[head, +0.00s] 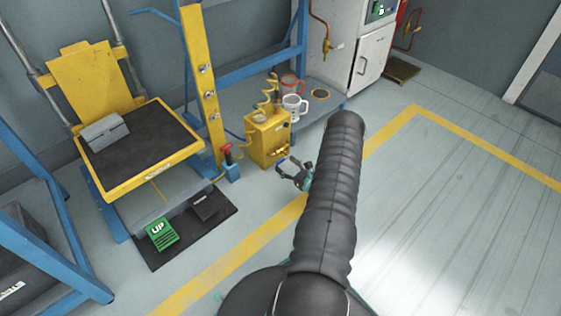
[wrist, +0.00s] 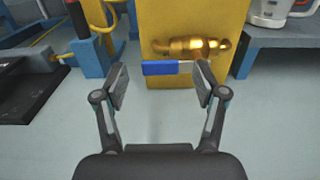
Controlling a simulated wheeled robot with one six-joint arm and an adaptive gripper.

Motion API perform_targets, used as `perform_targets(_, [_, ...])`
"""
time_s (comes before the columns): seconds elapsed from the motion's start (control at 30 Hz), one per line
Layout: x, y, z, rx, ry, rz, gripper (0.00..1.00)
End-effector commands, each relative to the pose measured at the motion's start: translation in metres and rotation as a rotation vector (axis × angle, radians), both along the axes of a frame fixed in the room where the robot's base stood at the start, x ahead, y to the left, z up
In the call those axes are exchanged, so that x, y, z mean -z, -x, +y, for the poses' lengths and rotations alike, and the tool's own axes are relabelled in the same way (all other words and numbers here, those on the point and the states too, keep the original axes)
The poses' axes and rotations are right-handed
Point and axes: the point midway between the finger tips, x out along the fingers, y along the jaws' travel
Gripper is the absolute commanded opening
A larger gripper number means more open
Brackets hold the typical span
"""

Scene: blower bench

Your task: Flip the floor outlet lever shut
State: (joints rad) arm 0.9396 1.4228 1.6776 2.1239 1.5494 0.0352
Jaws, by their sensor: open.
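A brass valve (wrist: 190,47) sits low on the front of the yellow box (wrist: 160,15), near the floor. Its lever has a blue grip (wrist: 160,68) and lies sideways, roughly level, below the brass body. My gripper (wrist: 160,75) is open, with one finger on each side of the blue grip in the wrist view. In the head view my gripper (head: 295,172) is low in front of the yellow box (head: 266,143), and my arm hides part of the floor there.
A red-handled lever (head: 228,152) stands on a blue post left of the box. Mugs (head: 294,106) stand on the grey bench behind. A yellow lift table (head: 140,150) and green UP pedal (head: 161,234) are left. Floor to the right is clear.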

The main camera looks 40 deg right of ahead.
Motion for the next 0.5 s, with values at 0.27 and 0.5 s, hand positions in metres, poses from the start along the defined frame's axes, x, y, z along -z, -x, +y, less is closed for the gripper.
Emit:
perform_targets(0.27, [0.000, -0.033, 0.003, -0.001, 0.001, 0.000, 0.71])
perform_targets(0.5, [0.000, -0.038, 0.003, 0.000, 0.000, 0.000, 0.71])
